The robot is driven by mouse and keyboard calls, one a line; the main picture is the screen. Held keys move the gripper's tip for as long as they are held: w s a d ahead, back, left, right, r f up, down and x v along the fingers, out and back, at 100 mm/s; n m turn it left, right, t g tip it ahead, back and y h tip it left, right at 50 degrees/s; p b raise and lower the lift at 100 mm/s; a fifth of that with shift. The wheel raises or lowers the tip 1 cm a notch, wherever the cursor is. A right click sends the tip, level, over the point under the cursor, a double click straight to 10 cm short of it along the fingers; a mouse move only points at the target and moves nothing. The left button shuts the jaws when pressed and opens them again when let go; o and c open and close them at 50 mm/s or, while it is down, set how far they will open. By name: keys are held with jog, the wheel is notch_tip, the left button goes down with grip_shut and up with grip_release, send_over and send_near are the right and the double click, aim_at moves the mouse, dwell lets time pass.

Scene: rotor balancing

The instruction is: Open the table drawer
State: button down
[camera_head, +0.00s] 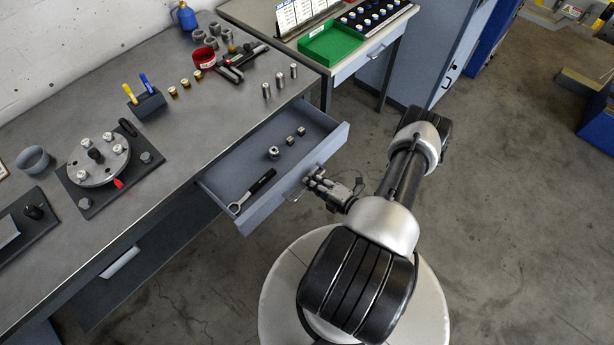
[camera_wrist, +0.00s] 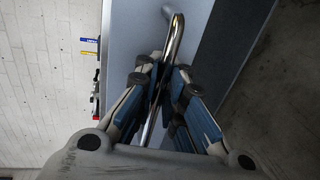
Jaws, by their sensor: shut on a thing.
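The table drawer (camera_head: 238,171) is open and stands out from the front of the grey workbench (camera_head: 190,118). A wrench with a black handle (camera_head: 252,191) and several small metal parts lie inside it. My gripper (camera_head: 316,183) is at the drawer's front panel, shut on the drawer handle (camera_head: 297,192). In the wrist view, the fingers (camera_wrist: 163,88) close around the bent metal bar of the handle (camera_wrist: 174,38), beside the pale drawer front. The lower part of the bar is partly hidden by the fingers.
A rotor disc on a black plate (camera_head: 98,160), a pen block (camera_head: 148,102) and several weights stand on the bench. A side table with a green tray (camera_head: 331,43) is at the back. A blue-grey cabinet (camera_head: 428,50) stands beyond it.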

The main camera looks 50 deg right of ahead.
jog(key=shift+d+r, duration=0.1)
jog(key=shift+r, duration=0.05)
jog(key=c, duration=1.7)
grip_release()
jog(key=shift+s, duration=0.15)
jog(key=v, duration=1.1)
jog(key=shift+s, duration=0.4)
